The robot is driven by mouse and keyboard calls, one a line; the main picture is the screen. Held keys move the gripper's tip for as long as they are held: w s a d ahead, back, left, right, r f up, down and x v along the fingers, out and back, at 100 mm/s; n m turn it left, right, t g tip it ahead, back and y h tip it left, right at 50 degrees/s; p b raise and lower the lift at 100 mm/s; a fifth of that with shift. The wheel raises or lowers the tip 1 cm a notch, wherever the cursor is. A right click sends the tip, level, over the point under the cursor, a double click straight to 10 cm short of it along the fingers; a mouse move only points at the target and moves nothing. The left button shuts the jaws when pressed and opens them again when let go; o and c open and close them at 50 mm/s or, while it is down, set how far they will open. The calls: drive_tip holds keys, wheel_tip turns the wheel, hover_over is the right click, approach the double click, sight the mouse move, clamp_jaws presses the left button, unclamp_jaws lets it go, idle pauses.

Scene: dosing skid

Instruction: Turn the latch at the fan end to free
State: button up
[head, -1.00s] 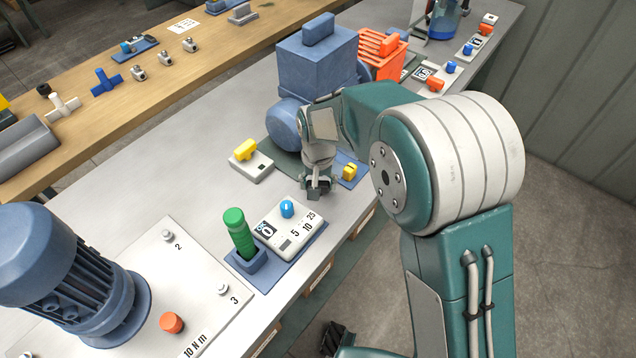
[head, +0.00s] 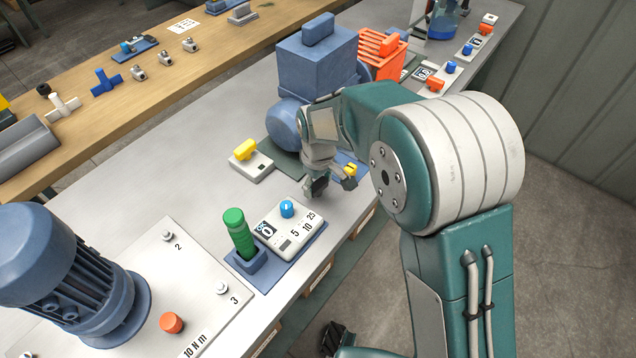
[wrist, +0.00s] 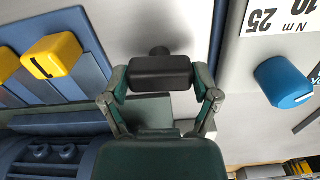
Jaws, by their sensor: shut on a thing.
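My gripper (head: 332,186) is low over the grey bench, just in front of the blue machine (head: 316,62). In the wrist view its two fingers (wrist: 160,88) are shut on a black block (wrist: 160,72), with a short dark round stub beyond it. I cannot tell whether this block is the latch or whether it is fixed to anything. A yellow knob (head: 350,170) on a blue plate is partly behind my gripper. The wrist view shows two yellow pieces at the left, the nearer being a marked yellow knob (wrist: 52,57). Which latch is at the fan end is unclear.
A white box with a blue knob (head: 287,208) and a green-handled tool (head: 238,233) stand in front of my gripper. A blue motor (head: 65,275) is at lower left.

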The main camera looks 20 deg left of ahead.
drive_tip(key=shift+w+a+r+n, duration=0.1)
drive_tip(key=shift+w+n, duration=0.05)
drive_tip(key=shift+n, duration=0.45)
drive_tip(key=o, duration=1)
drive_tip(key=shift+c, duration=0.2)
drive_tip(key=shift+r, duration=0.15)
wheel_tip(320, 180, up, 11)
drive_tip(key=shift+r, duration=0.2)
drive_tip(key=shift+a, duration=0.1)
